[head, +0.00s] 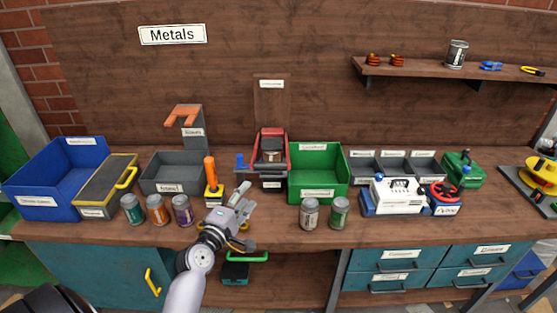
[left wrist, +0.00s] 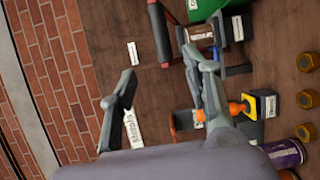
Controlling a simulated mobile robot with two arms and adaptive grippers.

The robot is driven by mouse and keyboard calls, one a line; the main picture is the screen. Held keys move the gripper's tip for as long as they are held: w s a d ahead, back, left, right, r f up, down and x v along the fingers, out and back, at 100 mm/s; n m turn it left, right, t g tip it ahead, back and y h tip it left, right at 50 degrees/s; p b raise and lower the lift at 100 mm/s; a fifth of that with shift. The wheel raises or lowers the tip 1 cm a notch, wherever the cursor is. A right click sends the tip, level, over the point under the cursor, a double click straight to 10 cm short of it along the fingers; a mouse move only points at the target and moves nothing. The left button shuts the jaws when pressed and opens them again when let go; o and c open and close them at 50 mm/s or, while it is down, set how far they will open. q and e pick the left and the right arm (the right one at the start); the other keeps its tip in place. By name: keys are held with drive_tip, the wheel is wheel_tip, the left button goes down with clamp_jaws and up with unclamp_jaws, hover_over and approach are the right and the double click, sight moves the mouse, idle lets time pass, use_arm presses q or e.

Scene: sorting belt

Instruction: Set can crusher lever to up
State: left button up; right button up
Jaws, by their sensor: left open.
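The can crusher, as I take it, is the red-framed device (head: 271,155) against a wooden board at the back of the bench, left of the green bin. Its lever looks like the red frame with a dark cross grip, which also shows in the left wrist view (left wrist: 160,33). The grip appears at the upper end of the frame; the exact lever angle is hard to tell. My left gripper (head: 246,215) is open and empty over the front of the bench, in front of the crusher and apart from it. Its spread fingers show in the left wrist view (left wrist: 160,78). My right gripper is out of view.
An orange-handled lever on a yellow base (head: 213,190) stands close left of my gripper. Several cans (head: 157,210) stand left, two more (head: 310,213) right. Brass nuts (left wrist: 307,62) lie near the gripper. A green bin (head: 317,196) flanks the crusher; a blue handle (head: 241,162) is at its left.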

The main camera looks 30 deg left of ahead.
sight(268, 169)
use_arm(q)
drive_tip(key=w, duration=0.5)
drive_tip(key=w+a, duration=0.1)
drive_tip(key=w, duration=0.5)
drive_tip(key=w+a+f, duration=0.1)
drive_tip(key=w, duration=0.4)
drive_tip(key=shift+w+a+p, duration=0.25)
drive_tip(key=shift+w+p, duration=0.1)
drive_tip(key=shift+p, duration=0.05)
clamp_jaws()
